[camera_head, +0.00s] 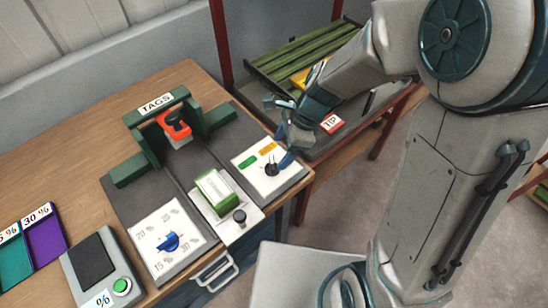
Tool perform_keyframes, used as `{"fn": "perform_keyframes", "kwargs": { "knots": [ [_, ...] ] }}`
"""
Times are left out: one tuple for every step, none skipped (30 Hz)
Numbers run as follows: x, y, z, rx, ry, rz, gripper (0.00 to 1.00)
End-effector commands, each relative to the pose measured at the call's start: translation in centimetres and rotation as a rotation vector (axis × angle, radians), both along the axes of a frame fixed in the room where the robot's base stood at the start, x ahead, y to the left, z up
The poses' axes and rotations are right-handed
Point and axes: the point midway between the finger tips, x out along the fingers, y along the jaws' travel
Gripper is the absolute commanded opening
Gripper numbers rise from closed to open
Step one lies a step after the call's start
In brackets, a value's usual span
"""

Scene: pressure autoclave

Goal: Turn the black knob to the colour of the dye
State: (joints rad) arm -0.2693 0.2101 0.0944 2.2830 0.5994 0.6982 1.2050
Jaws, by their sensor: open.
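A white dial panel (254,176) stands at the right end of the wooden table. It bears a green mark (248,162) and an orange mark (267,149). The black knob (270,170) sits on this panel, below the marks; I cannot tell which mark it points to. No dye can be clearly made out.
Left of the panel are a green-and-white block (214,187), a small dark knob (239,215) and a blue knob (168,242) on a numbered dial. A green TAGS holder (130,170) has a red-orange piece (174,125). A green slatted rack (300,50) stands behind.

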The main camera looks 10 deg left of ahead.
Motion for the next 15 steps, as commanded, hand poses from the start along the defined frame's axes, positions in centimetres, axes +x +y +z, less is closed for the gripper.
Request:
{"fn": "perform_keyframes", "kwargs": {
  "knots": [
    [-0.2,0.4,-1.2,-0.002,0.006,0.0,0.7],
    [-0.2,0.6,-1.7,-0.001,0.005,0.0,0.7],
    [-0.3,0.9,-2.4,-0.001,0.005,0.001,0.7],
    [-0.3,1.1,-2.8,-0.001,0.004,0.0,0.7],
    [-0.4,1.2,-3.2,-0.001,0.004,0.0,0.7],
    [-0.4,1.4,-3.7,-0.001,0.003,0.0,0.7],
    [-0.4,1.5,-4.0,0.0,0.002,0.001,0.7],
    [-0.5,1.7,-4.3,-0.001,0.002,0.0,0.7],
    [-0.5,1.8,-4.7,-0.001,0.002,0.0,0.7],
    [-0.5,1.9,-4.9,0.0,0.001,-0.001,0.7],
    [-0.5,2.0,-5.0,0.0,0.001,0.0,0.7],
    [-0.6,2.0,-5.2,0.0,0.001,0.0,0.7],
    [-0.6,2.1,-5.3,0.0,0.001,0.001,0.7],
    [-0.6,2.1,-5.4,0.0,0.0,0.001,0.7],
    [-0.6,2.2,-5.4,0.0,0.0,0.001,0.7]
  ]
}}
